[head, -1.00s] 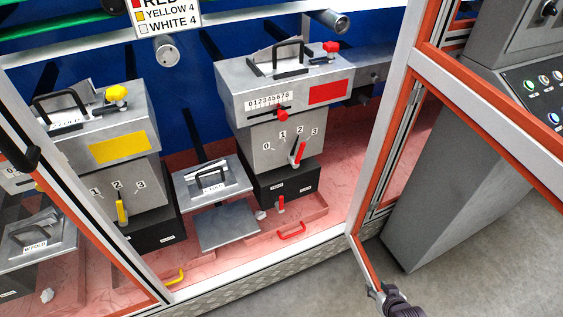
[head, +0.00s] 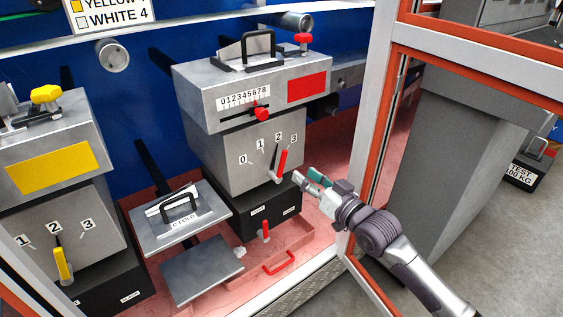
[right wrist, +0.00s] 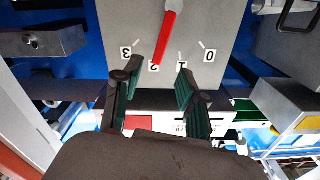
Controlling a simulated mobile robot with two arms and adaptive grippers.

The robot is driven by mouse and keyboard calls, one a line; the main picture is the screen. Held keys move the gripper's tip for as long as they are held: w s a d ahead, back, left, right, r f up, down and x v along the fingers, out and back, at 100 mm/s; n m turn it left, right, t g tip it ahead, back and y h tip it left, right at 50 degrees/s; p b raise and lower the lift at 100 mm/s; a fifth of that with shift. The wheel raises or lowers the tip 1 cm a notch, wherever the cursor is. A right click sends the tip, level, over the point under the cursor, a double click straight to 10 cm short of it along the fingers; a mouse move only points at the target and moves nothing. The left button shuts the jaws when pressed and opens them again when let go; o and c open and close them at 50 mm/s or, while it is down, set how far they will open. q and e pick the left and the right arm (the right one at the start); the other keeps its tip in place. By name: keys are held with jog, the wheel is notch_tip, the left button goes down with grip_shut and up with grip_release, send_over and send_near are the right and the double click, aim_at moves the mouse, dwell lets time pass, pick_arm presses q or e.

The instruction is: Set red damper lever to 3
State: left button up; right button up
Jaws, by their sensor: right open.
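The red damper lever (head: 281,164) is on the front of the grey box with the red plate, beside a scale marked 0 to 3. In the right wrist view the red lever (right wrist: 166,36) appears upside down, its tip by the 2. My right gripper (head: 316,179) is to the right of the lever in the head view, open and apart from it. In the right wrist view its two fingers (right wrist: 154,95) are spread, with the lever tip beyond the gap between them and nothing held. My left gripper is not in view.
The orange-and-silver door frame (head: 375,150) stands close by my right arm. A red knob (head: 261,114) sits on the slider above the scale. A small red handle (head: 265,230) is below the lever. A yellow lever (head: 62,264) is on the neighbouring unit.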

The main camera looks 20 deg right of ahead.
aim_at(285, 160)
jog(key=x, duration=0.4)
jog(key=shift+b, duration=0.3)
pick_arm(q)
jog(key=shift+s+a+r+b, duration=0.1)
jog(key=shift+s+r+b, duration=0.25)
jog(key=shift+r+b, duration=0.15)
pick_arm(e)
jog(key=x, duration=0.6)
jog(key=shift+f, duration=0.1)
jog(key=shift+c, duration=0.2)
grip_shut()
